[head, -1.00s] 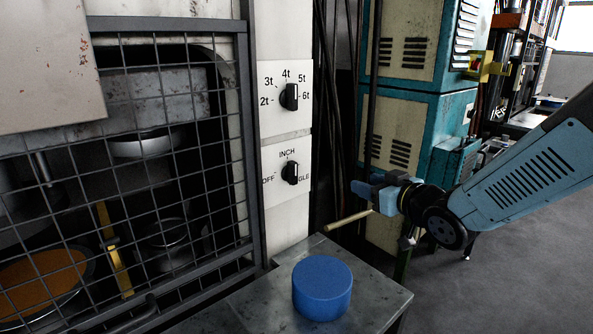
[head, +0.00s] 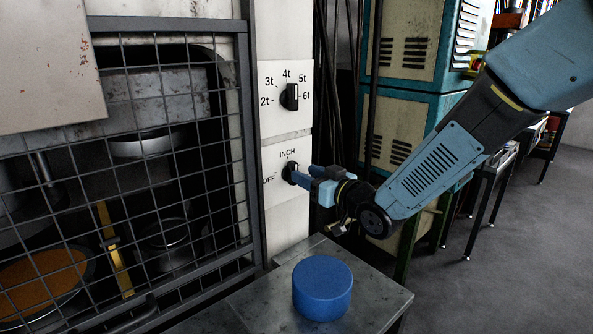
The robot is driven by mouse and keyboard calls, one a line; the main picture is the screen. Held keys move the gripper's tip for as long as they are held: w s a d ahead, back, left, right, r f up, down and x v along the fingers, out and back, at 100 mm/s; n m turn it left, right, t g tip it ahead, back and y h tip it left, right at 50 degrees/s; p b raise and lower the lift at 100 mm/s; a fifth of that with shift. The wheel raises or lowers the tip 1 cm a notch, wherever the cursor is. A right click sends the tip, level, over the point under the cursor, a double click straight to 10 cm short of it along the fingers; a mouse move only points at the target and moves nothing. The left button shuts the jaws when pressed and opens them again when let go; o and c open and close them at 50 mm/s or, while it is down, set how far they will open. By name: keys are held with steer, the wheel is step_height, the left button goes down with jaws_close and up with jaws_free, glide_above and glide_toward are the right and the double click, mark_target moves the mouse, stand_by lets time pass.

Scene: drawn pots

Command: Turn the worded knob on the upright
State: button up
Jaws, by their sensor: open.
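The worded knob (head: 290,171) is black and sits on the lower white plate of the pale upright (head: 282,222). INCH is printed above it and OFF to its left; the right-hand word is hidden behind my gripper.
A blue round block (head: 322,288) stands on the grey metal table (head: 250,311) below the gripper. A wire mesh guard (head: 160,180) covers the left side. Dark hanging cables (head: 335,80) and a teal-and-cream cabinet (head: 405,70) stand behind the arm.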

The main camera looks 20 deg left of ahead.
mark_target(297, 168)
steer(key=shift+x, duration=2.25)
steer(key=shift+c, duration=0.4)
steer(key=shift+r, duration=0.1)
jaws_close()
